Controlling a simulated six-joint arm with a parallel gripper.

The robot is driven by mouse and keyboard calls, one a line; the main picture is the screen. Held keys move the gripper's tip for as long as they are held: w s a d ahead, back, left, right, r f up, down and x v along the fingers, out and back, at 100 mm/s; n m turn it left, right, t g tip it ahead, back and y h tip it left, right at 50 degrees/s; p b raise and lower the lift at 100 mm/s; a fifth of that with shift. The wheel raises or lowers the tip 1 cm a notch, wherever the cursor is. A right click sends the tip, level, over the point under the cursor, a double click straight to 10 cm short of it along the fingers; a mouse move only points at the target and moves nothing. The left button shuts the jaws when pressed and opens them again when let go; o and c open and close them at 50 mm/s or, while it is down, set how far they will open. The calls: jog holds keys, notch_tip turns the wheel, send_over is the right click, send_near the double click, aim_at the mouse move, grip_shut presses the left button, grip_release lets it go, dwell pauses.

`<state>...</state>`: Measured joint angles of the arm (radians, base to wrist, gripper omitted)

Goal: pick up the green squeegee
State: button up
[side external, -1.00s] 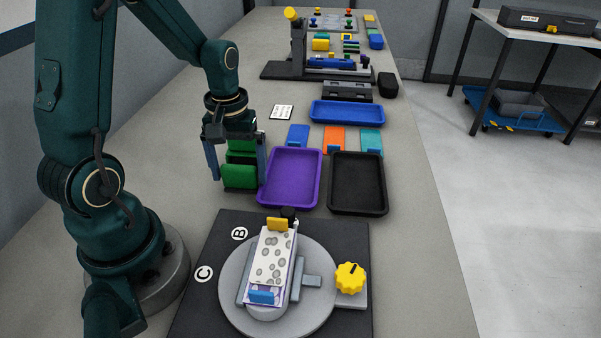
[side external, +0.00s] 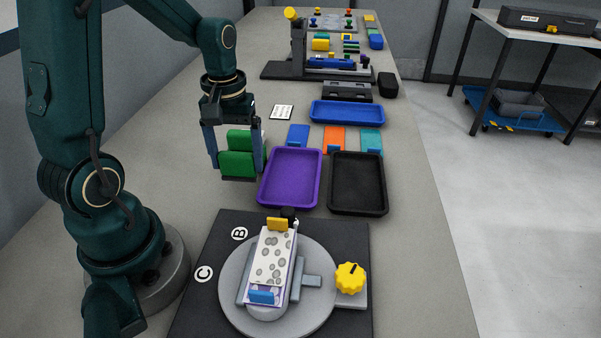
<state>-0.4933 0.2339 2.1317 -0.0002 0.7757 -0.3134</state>
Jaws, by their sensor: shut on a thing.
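The green squeegee (side external: 237,164) is between the two fingers of my gripper (side external: 236,158), left of the purple tray. It shows as two green blocks, one in front of the other, with a dark strip along the bottom. My gripper points down and is shut on it, one finger at each side. The squeegee appears to be held just above the grey table; the exact gap under it is hard to tell.
The purple tray (side external: 290,178) and black tray (side external: 357,184) stand close to the right. A turntable (side external: 318,309) with a patterned block and a yellow knob (side external: 350,279) is in front. Blue, orange and teal pieces lie behind the trays, beside a blue tray (side external: 347,112).

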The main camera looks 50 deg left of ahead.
jog(key=s+a+r, duration=0.7)
jog(key=s+r, duration=0.1)
jog(key=s, duration=0.1)
jog(key=shift+a, duration=0.3)
jog(key=o, duration=0.7)
jog(key=c, duration=0.5)
jog(key=w+d+r+n, duration=0.2)
jog(key=w+d, duration=0.2)
jog(key=d, duration=0.6)
jog(key=w+d+r+n, duration=0.2)
jog(key=w+d, duration=0.1)
jog(key=d, duration=0.7)
jog(key=s+d+m, duration=0.3)
jog(key=d+m, duration=0.1)
jog(key=d, duration=0.3)
jog(key=shift+w+f, duration=0.1)
jog(key=shift+f, duration=3.2)
